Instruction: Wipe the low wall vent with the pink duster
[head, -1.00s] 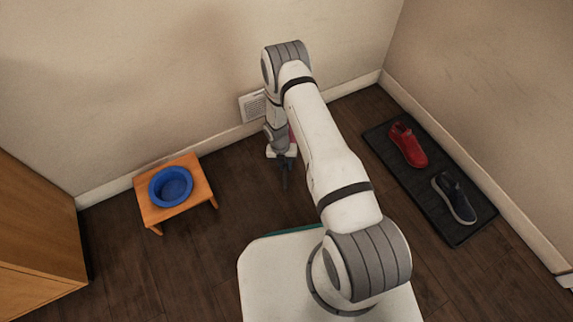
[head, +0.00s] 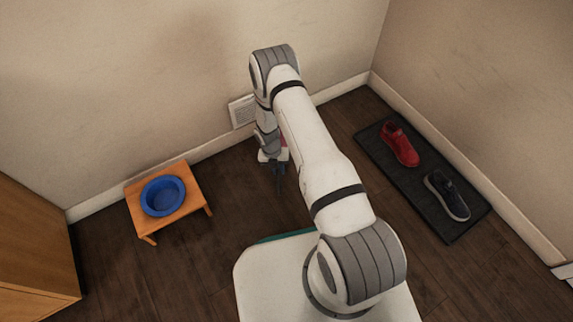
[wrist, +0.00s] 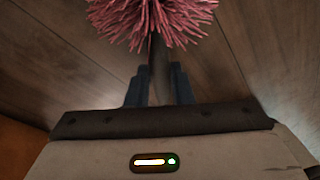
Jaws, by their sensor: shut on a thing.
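The low wall vent (head: 242,111) is a white slatted grille on the back wall, just above the baseboard. My arm hides its right part in the head view. My gripper (wrist: 159,85) is shut on the handle of the pink duster (wrist: 150,18). The duster's fluffy pink head is beyond the fingertips at the top of the wrist view, over the wooden floor. In the head view my gripper (head: 279,180) is low in front of the wall, below and right of the vent; the duster is mostly hidden there by my arm.
A small orange wooden table (head: 145,222) with a blue bowl (head: 163,196) stands to the left. A wooden cabinet (head: 35,245) is far left. Floor between table and mat is clear.

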